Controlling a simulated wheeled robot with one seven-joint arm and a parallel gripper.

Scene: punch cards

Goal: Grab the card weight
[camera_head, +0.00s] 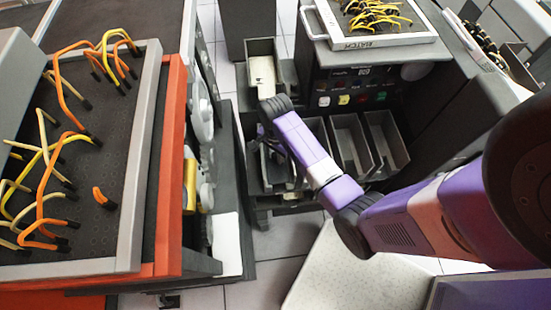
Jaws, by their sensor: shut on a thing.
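My gripper (270,152) is a small dark shape at the end of my purple arm, pointing down over the leftmost of the open grey card bins (346,146). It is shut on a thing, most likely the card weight. The fingertips and the held thing are dark and partly hidden, so its shape and whether it touches the bin cannot be told.
A grey tray (250,47) with pale contents stands behind my gripper. A plugboard (385,43) with yellow wires sits on the machine top. A larger wired panel (147,150) in an orange frame stands at left. A pale speckled surface (340,275) lies at front.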

